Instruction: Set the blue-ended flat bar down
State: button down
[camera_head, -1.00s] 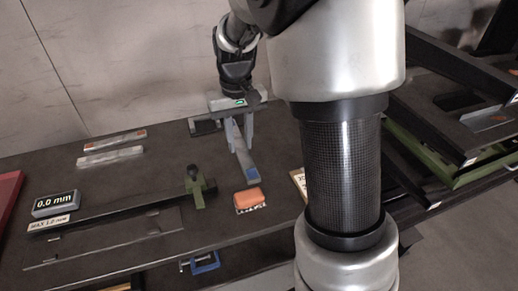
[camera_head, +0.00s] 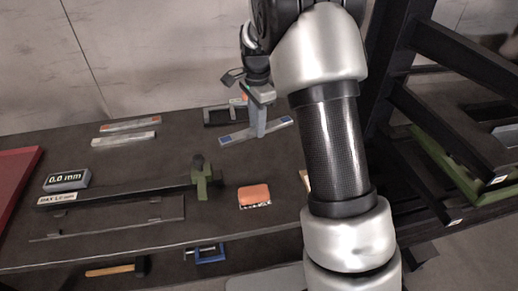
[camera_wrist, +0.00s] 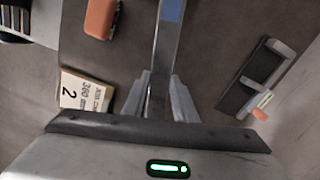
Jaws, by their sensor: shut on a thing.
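The blue-ended flat bar (camera_head: 238,137) is a long grey strip with blue ends. In the head view it runs across the back of the dark table (camera_head: 165,165), slightly raised to the right in the picture. My gripper (camera_head: 258,132) points down and is shut on the bar near its middle. In the wrist view, my gripper (camera_wrist: 161,95) has a finger on each side of the bar (camera_wrist: 167,45), with one blue end at the top edge. I cannot tell whether the bar touches the table.
Two other flat bars (camera_head: 123,139) lie at the back left. A 0.0 mm readout (camera_head: 67,180) and a long dark rail with a green clamp (camera_head: 201,180) lie in front. An orange block (camera_head: 254,195) sits nearer. A dark frame-shaped tool (camera_head: 222,115) lies behind the bar.

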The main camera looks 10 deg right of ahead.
jog(key=w+f+m, duration=0.1)
jog(key=w+m, duration=0.1)
jog(key=m, duration=0.1)
jog(key=b, duration=0.1)
send_near(256, 156)
jog(key=shift+w+f, duration=0.1)
jog(key=shift+f, duration=2.85)
jog(key=shift+f, duration=0.1)
jog(key=c, duration=1.9)
grip_release()
jog(key=shift+f+b, duration=0.2)
jog(key=shift+b, duration=0.1)
jog(key=o, duration=0.5)
jog(key=shift+r, duration=0.1)
jog(key=shift+c, duration=0.2)
jog(key=shift+r, duration=0.1)
